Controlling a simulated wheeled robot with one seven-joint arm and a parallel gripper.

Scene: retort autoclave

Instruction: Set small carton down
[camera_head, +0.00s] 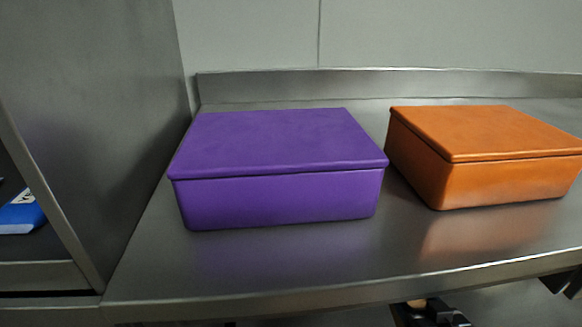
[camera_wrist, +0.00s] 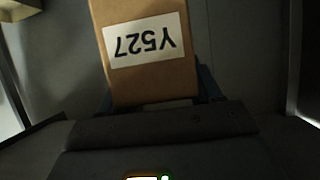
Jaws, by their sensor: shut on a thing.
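The small carton (camera_wrist: 147,75) is a brown box with a white label reading Y527, upside down in the wrist view. My gripper (camera_wrist: 156,92) is shut on it, with dark fingers partly showing at its two sides near the lower end. The far end of the carton runs out of the top of the wrist view. I cannot make out the carton in the head view, and what lies under it is not clear.
A purple lidded box (camera_head: 279,195) and an orange lidded box (camera_head: 505,181) stand on a steel counter (camera_head: 290,260). Bare counter lies in front of both. A grey upright panel (camera_head: 100,110) is at the left, with a blue item (camera_head: 20,216) beyond its edge.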

